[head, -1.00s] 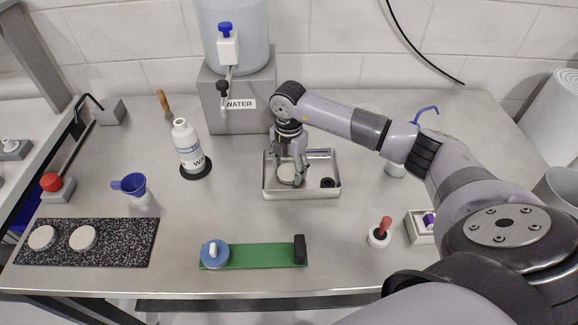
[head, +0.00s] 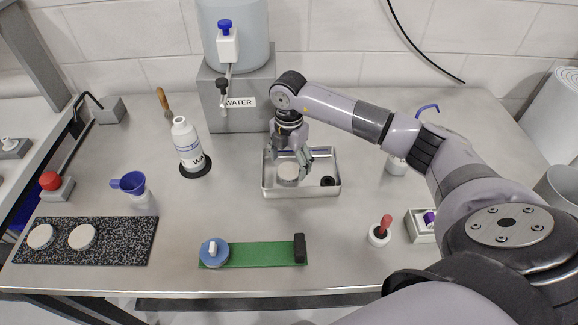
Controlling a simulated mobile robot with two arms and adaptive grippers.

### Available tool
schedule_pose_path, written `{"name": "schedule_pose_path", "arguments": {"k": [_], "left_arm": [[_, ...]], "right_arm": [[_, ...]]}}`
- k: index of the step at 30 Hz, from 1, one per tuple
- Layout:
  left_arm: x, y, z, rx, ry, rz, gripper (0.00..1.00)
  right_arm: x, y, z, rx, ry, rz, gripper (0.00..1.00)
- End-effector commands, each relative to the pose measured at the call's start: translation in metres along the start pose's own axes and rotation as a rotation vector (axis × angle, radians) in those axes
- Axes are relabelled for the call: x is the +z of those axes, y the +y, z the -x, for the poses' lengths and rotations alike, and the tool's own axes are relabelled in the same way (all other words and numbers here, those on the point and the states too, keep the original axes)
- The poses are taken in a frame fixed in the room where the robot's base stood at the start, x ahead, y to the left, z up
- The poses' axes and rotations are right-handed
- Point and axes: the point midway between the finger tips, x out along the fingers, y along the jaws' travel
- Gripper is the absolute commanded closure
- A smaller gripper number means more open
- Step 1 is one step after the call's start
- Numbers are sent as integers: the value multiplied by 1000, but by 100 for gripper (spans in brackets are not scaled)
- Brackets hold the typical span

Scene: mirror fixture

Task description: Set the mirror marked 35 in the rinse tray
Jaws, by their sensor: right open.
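A pale round disc, a mirror by its look (head: 288,173), lies in the metal rinse tray (head: 300,193), on the left side of its floor. I cannot read a number on it. My right gripper (head: 289,160) is open over the tray, just above and behind the disc; it appears clear of it. Two more pale round discs (head: 40,237) (head: 82,237) lie on the black speckled mat at the front left. My left gripper is not in view.
A black ring (head: 327,181) sits in the tray's right side. A white bottle (head: 187,146) and a water tank (head: 233,45) stand behind. A green strip (head: 260,255) with a blue-topped tool (head: 214,252) lies in front. Bare table surrounds the tray.

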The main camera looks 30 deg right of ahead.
Motion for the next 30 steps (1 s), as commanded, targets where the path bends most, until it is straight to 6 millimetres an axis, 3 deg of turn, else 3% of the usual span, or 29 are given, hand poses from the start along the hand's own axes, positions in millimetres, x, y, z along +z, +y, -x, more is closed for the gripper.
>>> {"name": "schedule_pose_path", "arguments": {"k": [9,15,30], "left_arm": [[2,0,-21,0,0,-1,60],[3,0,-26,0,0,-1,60],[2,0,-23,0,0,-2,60]], "right_arm": [[0,1,67,6,-2,1,26],[0,1,95,3,0,1,26],[0,0,107,0,0,1,26]]}}
